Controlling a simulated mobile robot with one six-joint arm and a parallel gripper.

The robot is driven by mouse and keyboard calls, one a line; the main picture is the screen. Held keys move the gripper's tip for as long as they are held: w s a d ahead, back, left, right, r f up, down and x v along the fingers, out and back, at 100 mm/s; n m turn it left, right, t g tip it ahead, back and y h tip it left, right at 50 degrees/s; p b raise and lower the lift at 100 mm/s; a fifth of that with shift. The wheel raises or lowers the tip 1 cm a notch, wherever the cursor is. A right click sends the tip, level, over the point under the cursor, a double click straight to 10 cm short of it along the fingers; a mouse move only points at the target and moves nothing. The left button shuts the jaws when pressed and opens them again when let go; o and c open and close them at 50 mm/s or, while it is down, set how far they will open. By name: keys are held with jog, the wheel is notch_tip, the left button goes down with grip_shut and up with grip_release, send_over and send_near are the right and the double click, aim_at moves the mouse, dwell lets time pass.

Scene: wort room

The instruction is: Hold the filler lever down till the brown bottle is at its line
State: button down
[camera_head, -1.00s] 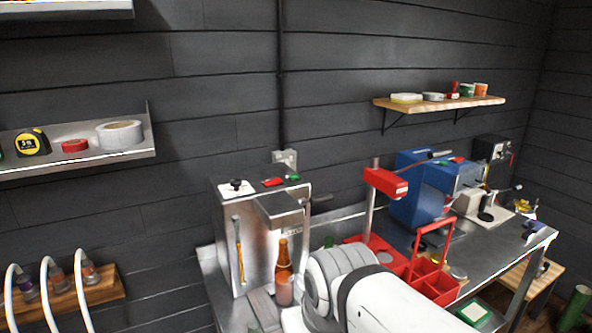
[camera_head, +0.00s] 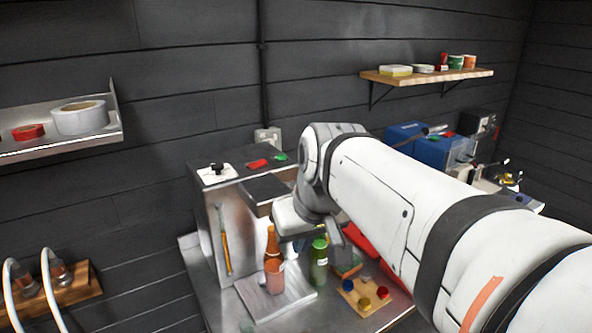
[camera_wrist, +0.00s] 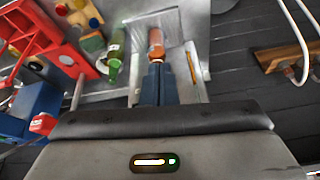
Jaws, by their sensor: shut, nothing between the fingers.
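The brown bottle (camera_head: 272,242) stands upright on a flat plate (camera_head: 262,304) in front of the steel filler (camera_head: 232,235). A pale pinkish label or band is on its lower part; I cannot make out a fill line or level. It also shows in the wrist view (camera_wrist: 156,43), just beyond my fingertips. My gripper (camera_wrist: 157,67) is shut and empty, its dark fingers together and pointing toward the bottle. In the head view it is beside the filler head, above and right of the bottle. The filler lever is hidden behind my arm.
A green bottle (camera_head: 319,265) stands close right of the brown one. A red carrier (camera_wrist: 55,45) and a blue machine (camera_head: 440,150) are farther along the bench. Shelves (camera_head: 425,78) hang on the wall.

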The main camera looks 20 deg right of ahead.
jog(key=w+d+r+n+t+b, duration=0.1)
jog(key=w+d+r, duration=0.4)
jog(key=r, duration=0.3)
jog(key=w+d+r+n+t+b, duration=0.1)
jog(key=w+d+r+b, duration=0.1)
jog(key=w+d+r, duration=0.3)
notch_tip(320, 180, up, 4)
jog(key=shift+w+d+f+y, duration=0.2)
jog(key=shift+w+y, duration=0.2)
jog(key=shift+w, duration=0.3)
jog(key=p+x, duration=0.1)
jog(key=x, duration=0.9)
jog(key=shift+s+f, duration=0.2)
jog(key=shift+f, duration=1)
jog(key=shift+s+f+p, duration=0.2)
jog(key=shift+f+p, duration=0.1)
jog(key=shift+p, duration=0.05)
jog(key=shift+f, duration=0.45)
